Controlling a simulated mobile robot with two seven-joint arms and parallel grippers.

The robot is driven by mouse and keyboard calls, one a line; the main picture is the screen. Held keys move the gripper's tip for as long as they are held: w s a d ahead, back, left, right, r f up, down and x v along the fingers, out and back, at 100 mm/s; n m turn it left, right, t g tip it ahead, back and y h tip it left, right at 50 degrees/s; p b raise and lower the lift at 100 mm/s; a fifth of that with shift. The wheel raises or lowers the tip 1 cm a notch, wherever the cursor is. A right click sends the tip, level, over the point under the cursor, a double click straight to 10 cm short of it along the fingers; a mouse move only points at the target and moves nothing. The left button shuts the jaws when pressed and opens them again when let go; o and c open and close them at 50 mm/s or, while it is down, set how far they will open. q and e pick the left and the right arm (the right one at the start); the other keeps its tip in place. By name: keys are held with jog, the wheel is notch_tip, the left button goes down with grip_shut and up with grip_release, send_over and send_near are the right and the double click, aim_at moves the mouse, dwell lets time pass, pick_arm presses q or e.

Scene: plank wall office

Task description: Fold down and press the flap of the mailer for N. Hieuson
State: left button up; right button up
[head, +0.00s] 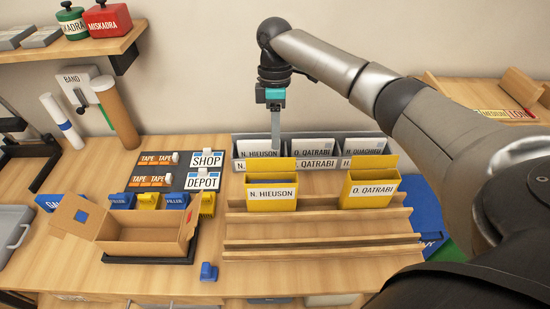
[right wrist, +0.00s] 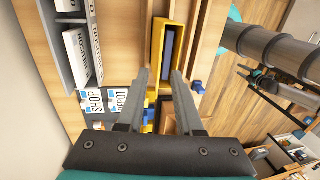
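The yellow mailer labelled N. Hieuson (head: 272,195) stands upright in the wooden rack. Its flap (head: 270,165) sticks up at the back edge. In the right wrist view the mailer (right wrist: 157,45) shows from above with its mouth open and something dark grey-blue inside. My right gripper (head: 275,138) points down above and behind the mailer, apart from it. In the right wrist view the right gripper's fingers (right wrist: 159,73) are spread with nothing between them.
A second yellow mailer, O. Qatrabi (head: 373,190), stands to the right in the same rack (head: 320,243). A grey sorter (head: 334,152) with name cards is behind. An open cardboard box (head: 140,249) and a blue block (head: 209,271) lie left. The rack's front is clear.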

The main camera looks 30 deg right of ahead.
aim_at(275, 159)
jog(key=f, duration=0.5)
jog(key=s+f, duration=0.1)
jog(key=f, duration=0.1)
jog(key=shift+a+f, duration=0.15)
jog(key=shift+a, duration=0.2)
jog(key=shift+c, duration=0.3)
grip_shut()
dwell(0.7)
